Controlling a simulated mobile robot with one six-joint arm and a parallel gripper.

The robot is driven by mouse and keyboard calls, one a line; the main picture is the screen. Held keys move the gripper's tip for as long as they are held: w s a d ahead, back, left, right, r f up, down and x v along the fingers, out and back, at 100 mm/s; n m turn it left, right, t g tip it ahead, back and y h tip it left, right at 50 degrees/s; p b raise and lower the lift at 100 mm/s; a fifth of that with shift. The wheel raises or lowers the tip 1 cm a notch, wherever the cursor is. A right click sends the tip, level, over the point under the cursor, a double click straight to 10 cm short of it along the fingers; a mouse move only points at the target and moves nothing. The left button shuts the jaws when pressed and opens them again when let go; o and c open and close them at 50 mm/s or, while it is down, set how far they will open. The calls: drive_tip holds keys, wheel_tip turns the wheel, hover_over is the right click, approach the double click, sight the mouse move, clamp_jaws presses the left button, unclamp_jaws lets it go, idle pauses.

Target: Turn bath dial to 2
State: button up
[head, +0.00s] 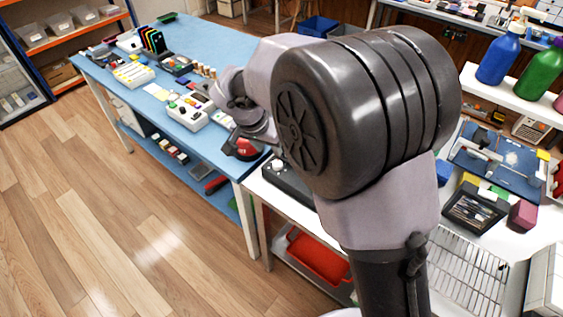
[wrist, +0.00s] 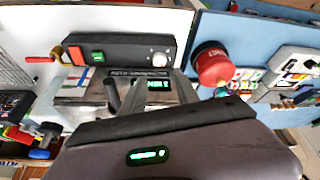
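The bath is a dark box with a front panel (wrist: 125,54). A pale round dial (wrist: 159,59) sits at the right of that panel, and a green-lit switch (wrist: 97,57) at its left. The dial's setting is too small to read. In the head view the pale dial (head: 277,165) shows just left of my arm, on the black unit. My gripper (wrist: 126,88) shows in the wrist view as dark fingers below the panel, apart from the dial. Their gap is unclear, and nothing is seen held. My arm hides much of the bath in the head view.
A red round object (wrist: 213,65) stands right of the bath at the blue table's edge; it also shows in the head view (head: 245,148). A small green-lit display (wrist: 157,83) lies below the dial. A wire rack (head: 466,275) and black tray (head: 474,208) lie right of my arm.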

sight(277, 163)
drive_tip(key=b+x, duration=0.3)
drive_tip(key=x, duration=0.8)
drive_tip(key=shift+c, duration=0.3)
clamp_jaws()
drive_tip(key=shift+w+f+m+b, duration=0.2)
drive_tip(key=shift+m+b, duration=0.4)
drive_tip(key=shift+b, duration=0.25)
drive_tip(key=shift+s+r+h, duration=0.15)
drive_tip(key=shift+r+h, duration=0.05)
drive_tip(key=shift+h, duration=0.1)
